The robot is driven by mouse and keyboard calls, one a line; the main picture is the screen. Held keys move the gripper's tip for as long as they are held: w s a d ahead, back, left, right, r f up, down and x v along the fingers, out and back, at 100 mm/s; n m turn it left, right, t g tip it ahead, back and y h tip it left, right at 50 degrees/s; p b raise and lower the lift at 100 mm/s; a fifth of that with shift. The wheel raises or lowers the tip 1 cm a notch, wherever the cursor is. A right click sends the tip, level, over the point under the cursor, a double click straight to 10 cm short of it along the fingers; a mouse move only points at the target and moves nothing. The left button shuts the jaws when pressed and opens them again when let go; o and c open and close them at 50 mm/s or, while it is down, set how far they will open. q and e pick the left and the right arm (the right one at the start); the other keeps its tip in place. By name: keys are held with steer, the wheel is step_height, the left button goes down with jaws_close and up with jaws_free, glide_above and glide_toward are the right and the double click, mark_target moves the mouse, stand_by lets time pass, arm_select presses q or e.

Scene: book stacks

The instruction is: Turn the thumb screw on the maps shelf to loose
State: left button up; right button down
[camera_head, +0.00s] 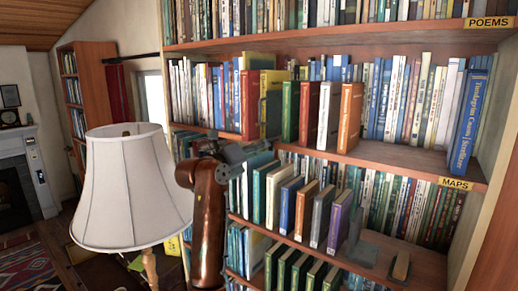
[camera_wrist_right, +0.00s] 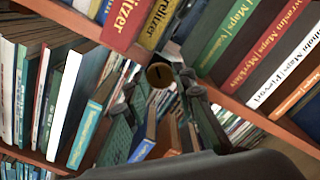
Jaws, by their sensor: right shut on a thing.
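The maps shelf (camera_head: 400,160) is a brown board with a yellow MAPS label on its front edge. The thumb screw (camera_wrist_right: 160,75) is a round brass disc with a dark slot, at the shelf's edge in the right wrist view. My right gripper (camera_head: 235,152) is at the left part of this shelf's front edge. In the right wrist view its fingers (camera_wrist_right: 160,84) are on either side of the screw, shut on it. The screw is hidden in the head view. My left gripper is not in view.
Green, red, white and orange books (camera_head: 329,114) stand forward on the maps shelf, close to my right gripper. More books (camera_head: 288,205) stand on the shelf below. A white lampshade (camera_head: 130,190) stands at the left, close beside my right arm.

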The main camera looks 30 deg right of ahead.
steer(key=n+p, duration=0.3)
steer(key=n, duration=1.5)
steer(key=shift+n, duration=0.4)
steer(key=shift+f+p, duration=0.1)
steer(key=shift+p, duration=0.2)
steer(key=c, duration=1.6)
jaws_free()
steer(key=v, duration=1.2)
